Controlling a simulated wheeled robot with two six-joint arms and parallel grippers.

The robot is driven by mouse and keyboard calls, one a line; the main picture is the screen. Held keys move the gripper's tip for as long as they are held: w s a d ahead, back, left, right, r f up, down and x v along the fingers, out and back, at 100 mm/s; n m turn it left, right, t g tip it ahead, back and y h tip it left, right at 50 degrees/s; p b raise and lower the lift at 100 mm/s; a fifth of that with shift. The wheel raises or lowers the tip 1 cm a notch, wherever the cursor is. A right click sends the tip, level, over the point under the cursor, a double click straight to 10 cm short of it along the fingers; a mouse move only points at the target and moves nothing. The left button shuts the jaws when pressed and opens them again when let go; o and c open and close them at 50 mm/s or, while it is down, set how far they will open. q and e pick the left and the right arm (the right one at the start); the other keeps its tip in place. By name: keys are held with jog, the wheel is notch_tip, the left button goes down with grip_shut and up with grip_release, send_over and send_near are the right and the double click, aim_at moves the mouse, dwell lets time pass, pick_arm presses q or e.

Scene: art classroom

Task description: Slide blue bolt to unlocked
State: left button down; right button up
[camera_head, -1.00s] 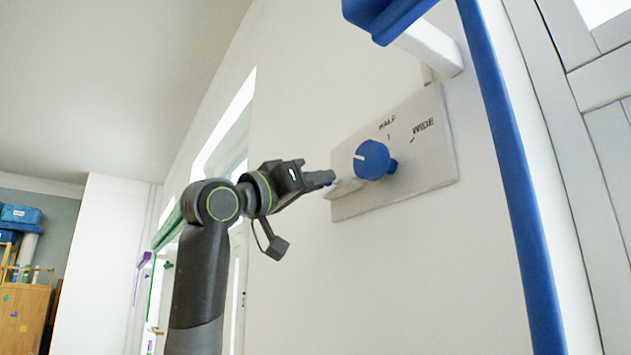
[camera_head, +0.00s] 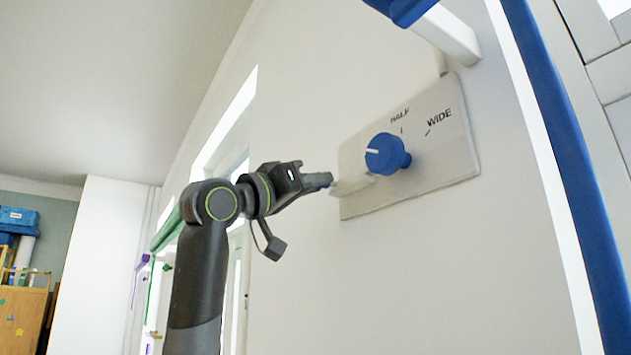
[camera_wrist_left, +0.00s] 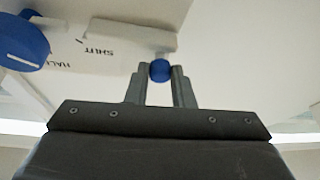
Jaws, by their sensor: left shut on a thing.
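My left gripper (camera_head: 327,181) is at the left edge of a white wall plate (camera_head: 440,180). In the left wrist view the left gripper (camera_wrist_left: 160,76) is shut on a small round blue knob (camera_wrist_left: 160,70), which sits between its two fingertips. This looks like the blue bolt's knob; in the head view the fingers hide it. A short white bar (camera_head: 354,184) stands out from the plate beside the fingertips. No locked or unlocked mark is readable. My right gripper is not in view.
A larger blue dial (camera_head: 385,154) with a white line is on the plate, near the words HALF and WIDE; it also shows in the wrist view (camera_wrist_left: 22,45), near SHUT. A blue door-frame strip (camera_head: 565,150) runs down the right. A white bracket (camera_head: 447,32) juts out above.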

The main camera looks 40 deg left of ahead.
pick_arm(q)
jog(key=c, duration=1.5)
grip_release()
jog(key=shift+a+r, duration=0.1)
jog(key=shift+c, duration=0.2)
jog(key=shift+o, duration=1.4)
jog(key=shift+w+a+f, duration=0.2)
jog(key=shift+a, duration=0.15)
jog(key=b+v, duration=1)
jog(key=v, duration=0.7)
jog(key=shift+s, duration=0.25)
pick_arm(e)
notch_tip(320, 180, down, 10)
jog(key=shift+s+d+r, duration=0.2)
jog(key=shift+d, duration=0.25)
